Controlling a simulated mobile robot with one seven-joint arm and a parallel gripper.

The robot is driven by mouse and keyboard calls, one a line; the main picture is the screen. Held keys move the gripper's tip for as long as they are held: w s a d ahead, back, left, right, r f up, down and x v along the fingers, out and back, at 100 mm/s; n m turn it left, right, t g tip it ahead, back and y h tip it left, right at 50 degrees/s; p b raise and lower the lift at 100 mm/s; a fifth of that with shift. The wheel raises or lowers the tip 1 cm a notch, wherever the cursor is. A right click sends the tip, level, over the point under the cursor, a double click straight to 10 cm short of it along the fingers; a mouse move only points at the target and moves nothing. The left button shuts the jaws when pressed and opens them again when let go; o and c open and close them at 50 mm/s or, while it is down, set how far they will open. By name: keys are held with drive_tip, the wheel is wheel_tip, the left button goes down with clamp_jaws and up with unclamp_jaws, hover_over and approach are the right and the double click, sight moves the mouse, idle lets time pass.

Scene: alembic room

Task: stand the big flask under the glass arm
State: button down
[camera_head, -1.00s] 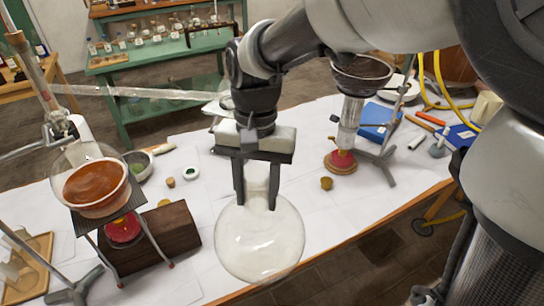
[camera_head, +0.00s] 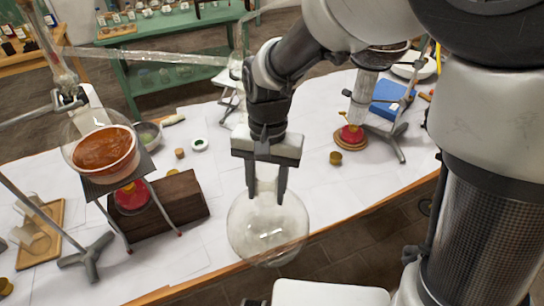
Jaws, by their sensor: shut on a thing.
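The big flask (camera_head: 268,222) is clear round glass with a short neck pointing up. My gripper (camera_head: 267,190) is shut on its neck from above and holds it upright near the table's front edge; I cannot tell how far its base is above the table. The glass arm (camera_head: 145,57) is a long clear tube running right from the apparatus at the left. Its right end passes behind my arm, near the thin glass at the back (camera_head: 236,70), and is partly hidden.
A burner with a stand (camera_head: 350,138) is at the right. White table (camera_head: 205,235) is bare around the held flask.

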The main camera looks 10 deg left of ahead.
drive_tip(key=shift+f, duration=0.15)
drive_tip(key=c, duration=1)
unclamp_jaws()
drive_tip(key=shift+c, duration=0.2)
wheel_tip(320, 180, up, 11)
drive_tip(key=w+p, duration=0.1)
drive_tip(key=p, duration=0.1)
drive_tip(key=s+d+r+t, duration=0.2)
drive_tip(key=d, duration=0.4)
drive_tip(key=s+d+r+n+t, duration=0.1)
drive_tip(key=s+d+r+t, duration=0.1)
drive_tip(key=d, duration=0.5)
drive_tip(key=s+d+r+t, duration=0.2)
drive_tip(key=d+r+t, duration=0.1)
drive_tip(key=d, duration=0.4)
drive_tip(key=shift+s+d, duration=0.15)
drive_tip(key=shift+s, duration=0.15)
